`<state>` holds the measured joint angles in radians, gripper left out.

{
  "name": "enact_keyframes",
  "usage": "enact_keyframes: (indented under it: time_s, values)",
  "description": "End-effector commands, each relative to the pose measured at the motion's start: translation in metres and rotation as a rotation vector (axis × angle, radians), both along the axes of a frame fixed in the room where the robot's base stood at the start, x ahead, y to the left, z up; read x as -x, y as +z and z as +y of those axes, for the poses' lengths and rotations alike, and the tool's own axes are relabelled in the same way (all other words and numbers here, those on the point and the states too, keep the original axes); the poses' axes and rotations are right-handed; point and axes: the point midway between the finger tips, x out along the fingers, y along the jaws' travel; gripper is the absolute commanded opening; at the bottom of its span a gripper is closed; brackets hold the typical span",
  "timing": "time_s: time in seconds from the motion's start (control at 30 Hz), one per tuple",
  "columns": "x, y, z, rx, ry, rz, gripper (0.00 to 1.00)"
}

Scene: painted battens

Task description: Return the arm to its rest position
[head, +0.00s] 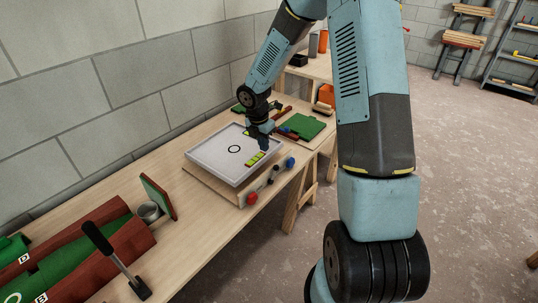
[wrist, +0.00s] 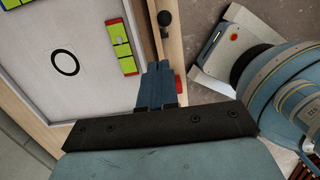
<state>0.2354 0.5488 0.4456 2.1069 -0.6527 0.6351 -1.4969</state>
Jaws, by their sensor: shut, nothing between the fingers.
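My arm reaches over the workbench in the head view. My gripper (head: 264,145) hangs over the right part of a white tray (head: 208,147) with a black ring drawn on it. In the wrist view the fingers of my gripper (wrist: 156,68) are together with nothing between them, over the tray's edge. The tray (wrist: 50,100) shows beside them. Yellow-green battens (head: 256,158) lie in the tray; they also show in the wrist view (wrist: 121,42).
The workbench (head: 185,230) runs along a block wall. A green board (head: 303,126) lies beyond the tray. A dark-handled tool (head: 115,260) stands near red-and-green pieces at lower left. The floor at right is open.

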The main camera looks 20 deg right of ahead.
Motion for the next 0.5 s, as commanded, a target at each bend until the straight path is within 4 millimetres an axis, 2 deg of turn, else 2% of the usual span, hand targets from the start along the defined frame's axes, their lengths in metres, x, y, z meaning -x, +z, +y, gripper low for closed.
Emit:
enact_keyframes:
  time_s: [0.1, 0.37, 0.5]
  values:
    - [-0.001, 0.016, 0.0, 0.0, -0.001, -0.002, 0.0]
    - [0.0, 0.036, -0.002, 0.005, -0.027, -0.009, 0.0]
    - [0.009, 0.062, -0.007, 0.024, -0.132, -0.046, 0.0]
